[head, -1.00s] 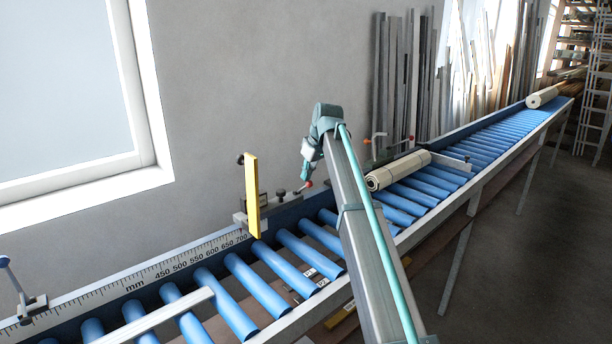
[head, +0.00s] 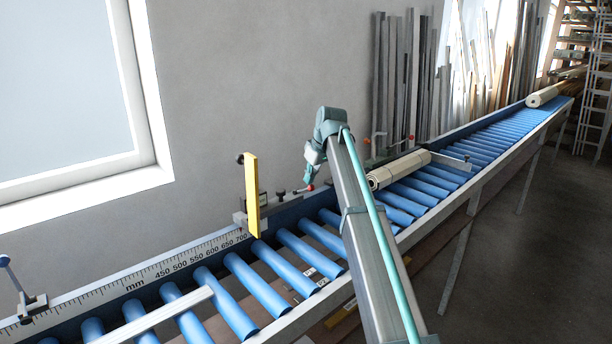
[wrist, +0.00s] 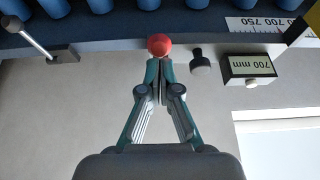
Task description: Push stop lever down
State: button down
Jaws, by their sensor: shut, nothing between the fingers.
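The stop lever's red ball knob (head: 310,188) stands beside the yellow stop plate (head: 252,195), to its right, at the wall side of the roller conveyor. In the wrist view the red knob (wrist: 159,43) is right at the tips of my gripper (wrist: 157,66). The fingers are shut and empty, and they appear to touch the knob or nearly so; the exact contact is hard to tell. The lever's rod is mostly hidden in the wrist view. In the head view my gripper (head: 307,181) is small, just above the knob.
A 700 mm display (wrist: 251,68) and a black knob (wrist: 200,61) sit right of the red knob in the wrist view. Another lever (wrist: 30,40) is at left. A cream profile bundle (head: 398,170) lies on the blue rollers behind my arm.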

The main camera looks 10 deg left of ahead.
aim_at(314, 188)
jog(key=shift+s+d+f+b, duration=0.15)
jog(key=shift+s+d+f, duration=0.05)
jog(key=shift+f, duration=0.5)
jog(key=shift+s+d+f+b, duration=0.15)
jog(key=shift+f, duration=0.5)
jog(key=shift+s+d+f+b, duration=0.15)
jog(key=shift+s+d+f, duration=0.05)
jog(key=shift+f, duration=0.5)
jog(key=shift+r+p, duration=2.15)
jog(key=shift+r, duration=2.45)
